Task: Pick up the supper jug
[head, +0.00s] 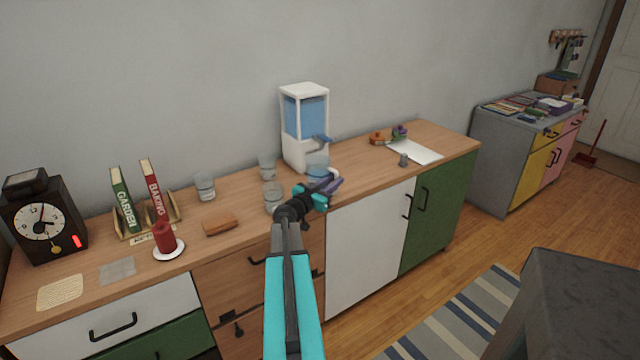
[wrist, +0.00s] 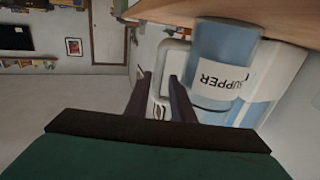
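The supper jug (wrist: 222,75) is a clear jug with blue contents and a white label reading SUPPER. The wrist view shows it upside down, with its pale handle (wrist: 161,68) reaching between my fingers. In the head view the jug (head: 318,166) stands on the wooden counter in front of the water dispenser, partly hidden by my gripper (head: 328,186). In the wrist view my gripper (wrist: 165,98) is open around the handle, with a gap between the fingers. I cannot tell whether a finger touches the handle.
The white water dispenser (head: 304,128) stands close behind the jug. Glasses (head: 272,196) stand to its left, near a brown block (head: 220,223). A white sheet (head: 415,151) and small pots (head: 378,138) lie to the right on the counter (head: 450,143).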

